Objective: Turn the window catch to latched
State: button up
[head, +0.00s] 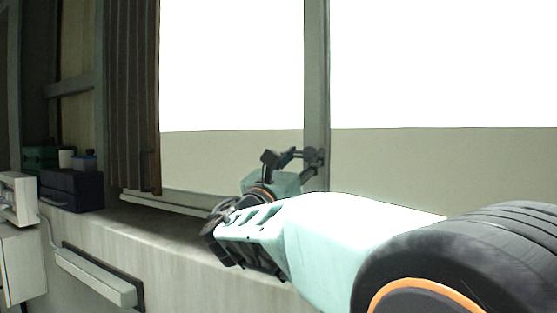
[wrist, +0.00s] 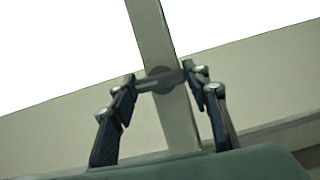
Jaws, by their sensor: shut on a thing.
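The window catch (wrist: 165,79) is a dark round base on the grey window post (wrist: 152,35), with a short bar reaching left across the post in the wrist view. My gripper (wrist: 160,82) has one finger at each side of it and is shut on the catch. The left finger meets the end of the bar; the right finger is close against the round base's right side. In the head view my gripper (head: 293,157) is at the post (head: 316,80), and its fingers largely hide the catch there.
Bright window panes (head: 230,65) lie on both sides of the post. A pale sill (head: 150,225) runs below, with a dark slatted curtain (head: 130,95) at left. A dark box (head: 72,190) and small containers stand at the far left. A white rail (head: 95,275) is on the wall.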

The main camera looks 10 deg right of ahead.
jog(key=m+g+h+b, duration=0.1)
jog(key=m, duration=0.1)
jog(key=m+g+h+b, duration=0.1)
jog(key=m, duration=0.2)
jog(key=shift+a+f+b, duration=0.1)
jog(key=shift+f+b, duration=0.05)
jog(key=shift+b, duration=0.25)
jog(key=m+g, duration=0.1)
jog(key=m, duration=0.2)
jog(key=m+g+h, duration=0.1)
jog(key=m, duration=0.2)
jog(key=shift+w+r+m+g+b, duration=0.1)
jog(key=shift+r+m+g+b, duration=0.1)
jog(key=shift+m+g+b, duration=0.15)
jog(key=m+g, duration=0.1)
jog(key=m, duration=0.2)
jog(key=m+g+p, duration=0.1)
jog(key=m, duration=0.2)
jog(key=shift+a+r+g, duration=0.1)
jog(key=shift+r+g, duration=0.1)
jog(key=shift+g, duration=0.05)
jog(key=shift+m+g+y+p, duration=0.5)
jog(key=shift+m+y+p, duration=0.1)
jog(key=shift+m, duration=1.35)
jog(key=o, duration=1.2)
jog(key=shift+c, duration=0.2)
